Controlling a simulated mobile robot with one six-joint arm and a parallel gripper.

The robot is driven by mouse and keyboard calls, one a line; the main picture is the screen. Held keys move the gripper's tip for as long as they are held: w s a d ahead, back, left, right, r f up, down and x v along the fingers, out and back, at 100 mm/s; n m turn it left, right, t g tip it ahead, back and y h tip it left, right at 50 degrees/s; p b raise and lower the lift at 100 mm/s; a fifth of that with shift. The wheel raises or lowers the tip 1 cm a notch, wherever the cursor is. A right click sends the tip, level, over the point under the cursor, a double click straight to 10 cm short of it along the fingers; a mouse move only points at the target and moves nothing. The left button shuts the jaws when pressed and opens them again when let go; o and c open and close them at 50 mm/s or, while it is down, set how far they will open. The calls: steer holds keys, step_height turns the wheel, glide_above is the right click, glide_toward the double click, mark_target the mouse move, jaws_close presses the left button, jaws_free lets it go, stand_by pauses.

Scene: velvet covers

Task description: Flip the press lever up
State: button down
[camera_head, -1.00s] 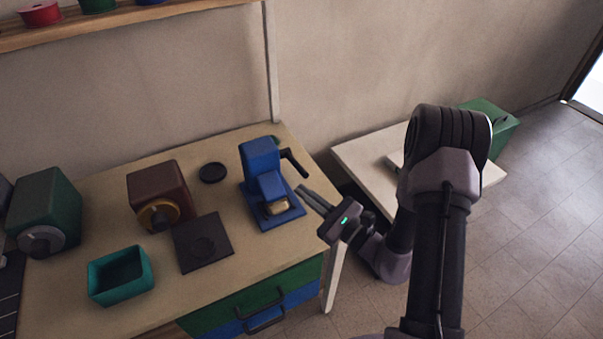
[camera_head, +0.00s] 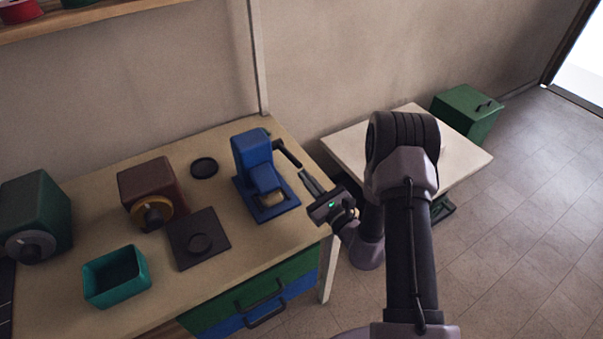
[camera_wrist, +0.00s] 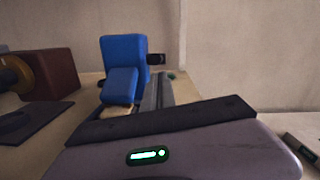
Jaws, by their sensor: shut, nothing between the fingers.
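The blue press (camera_head: 252,152) stands upright on a blue base plate near the right edge of the workbench. Its black lever (camera_head: 287,153) sticks out from the right side and slopes down to the right. In the wrist view the press (camera_wrist: 123,58) is ahead, with a short part of the dark lever (camera_wrist: 156,59) at its right. My gripper (camera_head: 305,176) is shut and empty, just below and beside the lever's outer end. In the wrist view its closed fingers (camera_wrist: 157,88) point towards the lever. I cannot tell whether they touch it.
A brown box with a dial (camera_head: 150,192), a dark plate (camera_head: 187,256), a black disc (camera_head: 204,167) and a teal tray (camera_head: 115,289) stand left of the press. A pale side table (camera_head: 345,146) and a green box (camera_head: 468,112) are behind my arm. The wall is close behind the bench.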

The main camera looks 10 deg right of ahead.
steer(key=shift+x, duration=1.3)
steer(key=shift+r, duration=0.15)
